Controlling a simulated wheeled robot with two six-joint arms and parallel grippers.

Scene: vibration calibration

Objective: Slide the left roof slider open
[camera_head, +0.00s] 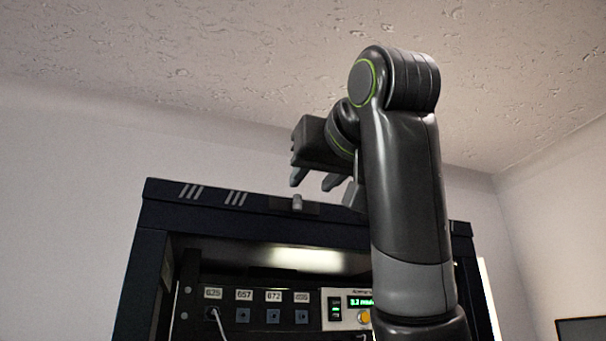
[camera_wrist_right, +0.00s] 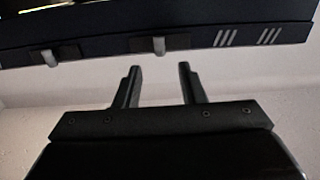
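The left roof slider (camera_head: 297,202) is a small light-grey knob on a dark plate at the cabinet's top front edge. In the right wrist view, where left and right look reversed, it is the knob (camera_wrist_right: 158,45) nearer the striped marks. My right gripper (camera_head: 314,180) is open and empty, just above and slightly right of the knob in the head view. In the right wrist view its two fingertips (camera_wrist_right: 160,67) point at the knob, with a visible gap and no contact. My left gripper is not in view.
A second grey knob (camera_wrist_right: 48,57) sits further along the same edge; my right arm hides that part in the head view. The dark cabinet (camera_head: 135,265) holds a panel with numbered sockets (camera_head: 257,307) and a green display. Space above the roof is free.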

